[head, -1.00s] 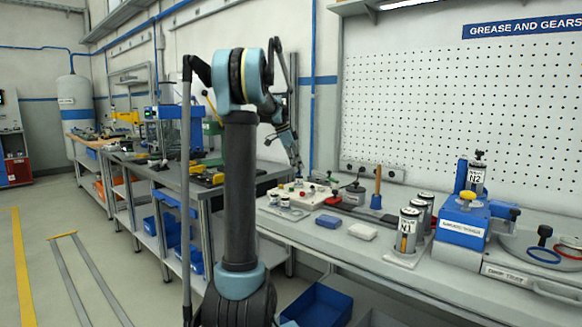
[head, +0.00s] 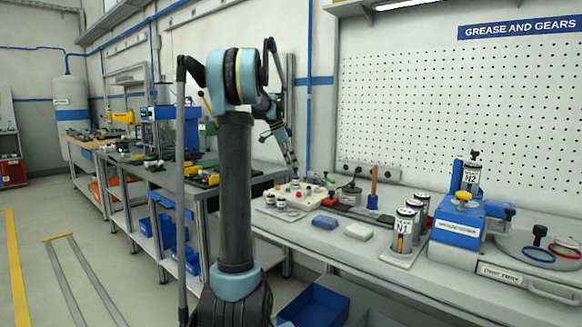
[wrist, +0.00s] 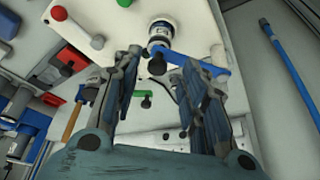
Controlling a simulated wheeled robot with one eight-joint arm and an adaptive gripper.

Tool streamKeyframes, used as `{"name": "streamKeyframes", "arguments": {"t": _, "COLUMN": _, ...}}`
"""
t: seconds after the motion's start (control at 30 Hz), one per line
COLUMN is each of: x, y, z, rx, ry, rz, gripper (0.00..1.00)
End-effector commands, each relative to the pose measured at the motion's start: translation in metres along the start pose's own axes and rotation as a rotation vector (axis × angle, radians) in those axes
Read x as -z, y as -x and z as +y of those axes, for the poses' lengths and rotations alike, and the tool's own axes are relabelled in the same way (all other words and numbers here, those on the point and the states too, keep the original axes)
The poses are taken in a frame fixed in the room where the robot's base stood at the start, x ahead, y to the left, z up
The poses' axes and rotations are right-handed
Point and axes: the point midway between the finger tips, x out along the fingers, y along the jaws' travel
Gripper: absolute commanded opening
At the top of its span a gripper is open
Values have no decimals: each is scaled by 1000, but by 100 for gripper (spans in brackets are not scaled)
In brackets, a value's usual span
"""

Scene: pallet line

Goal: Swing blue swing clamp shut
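The blue swing clamp (wrist: 203,63) shows in the wrist view as a blue arm with a dark knob at its left end. It lies beside a white and metal cylinder (wrist: 160,35) on a pale fixture plate (wrist: 118,30). My gripper (wrist: 160,72) is open and empty, its two fingers apart. The dark knob appears between the fingertips, and the right finger overlaps part of the blue arm. I cannot tell whether they touch. In the head view my gripper (head: 291,163) hangs over the pale fixture plate (head: 318,193); the clamp cannot be made out there.
A pegboard (head: 450,120) rises behind.

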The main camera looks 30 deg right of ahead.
Motion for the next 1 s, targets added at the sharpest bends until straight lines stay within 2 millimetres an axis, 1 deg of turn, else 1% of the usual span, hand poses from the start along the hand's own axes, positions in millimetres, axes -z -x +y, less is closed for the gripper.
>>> {"name": "streamKeyframes", "arguments": {"t": 0.3, "x": -1, "y": 61, "z": -1, "rx": 1, "ry": 2, "rz": 0, "gripper": 39}}
{"name": "streamKeyframes", "arguments": {"t": 0.5, "x": -2, "y": 90, "z": -3, "rx": 2, "ry": 1, "rz": 1, "gripper": 39}}
{"name": "streamKeyframes", "arguments": {"t": 0.6, "x": -2, "y": 99, "z": -3, "rx": 1, "ry": 1, "rz": 1, "gripper": 39}}
{"name": "streamKeyframes", "arguments": {"t": 0.7, "x": -2, "y": 103, "z": -3, "rx": 1, "ry": 1, "rz": 1, "gripper": 39}}
{"name": "streamKeyframes", "arguments": {"t": 1.0, "x": -2, "y": 105, "z": -3, "rx": 1, "ry": 0, "rz": 1, "gripper": 39}}
